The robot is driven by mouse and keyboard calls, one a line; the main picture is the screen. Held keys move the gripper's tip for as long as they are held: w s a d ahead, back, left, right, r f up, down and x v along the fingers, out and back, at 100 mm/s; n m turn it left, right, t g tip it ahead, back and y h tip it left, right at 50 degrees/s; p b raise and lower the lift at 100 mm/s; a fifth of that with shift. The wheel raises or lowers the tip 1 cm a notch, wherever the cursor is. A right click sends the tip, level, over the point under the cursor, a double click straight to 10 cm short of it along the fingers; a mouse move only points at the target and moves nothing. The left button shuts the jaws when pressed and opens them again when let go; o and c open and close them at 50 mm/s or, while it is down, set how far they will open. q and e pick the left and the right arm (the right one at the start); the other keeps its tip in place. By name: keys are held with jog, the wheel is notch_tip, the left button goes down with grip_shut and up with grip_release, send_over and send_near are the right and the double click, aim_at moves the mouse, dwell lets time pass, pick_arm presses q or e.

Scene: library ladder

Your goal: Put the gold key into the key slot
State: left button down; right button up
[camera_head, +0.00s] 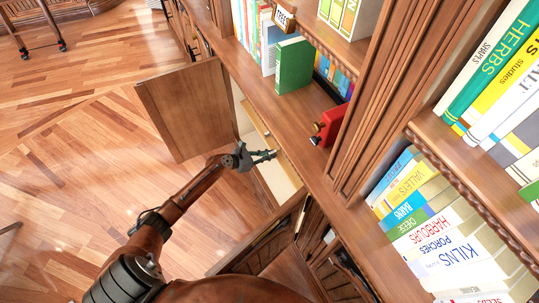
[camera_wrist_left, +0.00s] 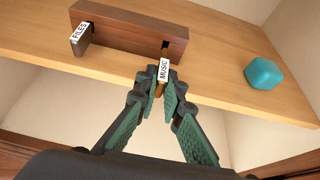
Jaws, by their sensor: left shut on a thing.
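In the left wrist view, my left gripper (camera_wrist_left: 163,92) is shut on a small gold-brown piece with a white MUSIC label (camera_wrist_left: 164,70), which I take to be the gold key. Its lower part is partly hidden between the fingers. A dark wooden block (camera_wrist_left: 125,27) stands on a light wood shelf, with a dark slot (camera_wrist_left: 165,45) near its right end. The label's top end is just below the slot; I cannot tell whether they touch. In the head view, my left gripper (camera_head: 264,156) reaches into the open cabinet. My right gripper is not in view.
A brown piece labelled FILES (camera_wrist_left: 80,37) projects from the block's left end. A teal block (camera_wrist_left: 264,73) sits on the shelf (camera_wrist_left: 225,85) at right. The cabinet's open door (camera_head: 180,105) is left of my arm. A green book (camera_head: 294,66) and a red object (camera_head: 330,124) stand above.

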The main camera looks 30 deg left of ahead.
aim_at(271, 153)
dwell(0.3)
pick_arm(q)
jog(key=shift+w+d, duration=0.45)
jog(key=shift+w, duration=0.35)
jog(key=shift+w+d, duration=0.45)
jog(key=shift+w, duration=0.35)
dwell(0.4)
jog(key=c, duration=2)
grip_release()
jog(key=shift+s, duration=0.1)
jog(key=v, duration=1.1)
jog(key=shift+s+a+r, duration=0.2)
jog(key=shift+s+a, duration=0.05)
jog(key=shift+a, duration=0.05)
jog(key=shift+s+f+p, duration=0.1)
jog(key=shift+p, duration=0.2)
